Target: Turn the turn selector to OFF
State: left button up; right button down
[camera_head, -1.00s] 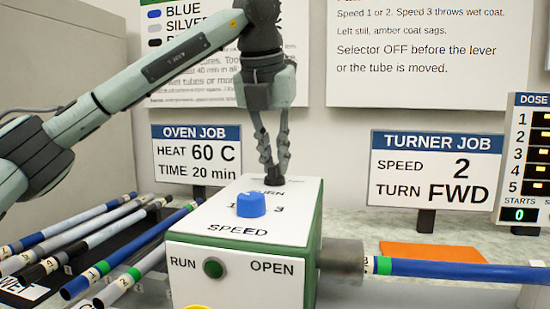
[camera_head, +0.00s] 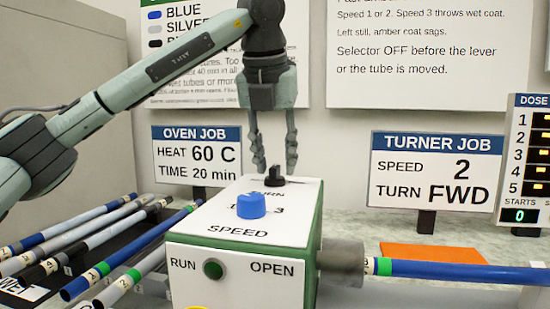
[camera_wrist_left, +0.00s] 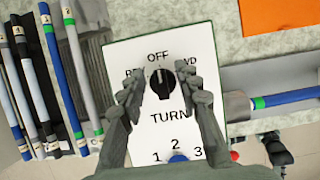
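The turn selector (camera_head: 274,181) is a black knob on top of the white and green turner box (camera_head: 240,270). In the left wrist view the selector (camera_wrist_left: 163,84) sits below the printed word OFF, with its bar and pale mark pointing roughly up at OFF. My left gripper (camera_head: 275,166) is open, pointing down just above the selector. In the left wrist view its fingers (camera_wrist_left: 164,98) stand apart on either side of the knob, partly covering the side labels. I see no contact.
A blue speed knob (camera_head: 251,205) stands in front of the selector. A blue tube (camera_head: 470,270) runs from the grey chuck (camera_head: 341,260) at the right. Several rods (camera_head: 110,262) lie at the left. The TURNER JOB sign (camera_head: 436,169) reads speed 2, turn FWD.

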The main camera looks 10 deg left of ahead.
pick_arm(q)
jog(key=v, duration=1.2)
dwell(0.3)
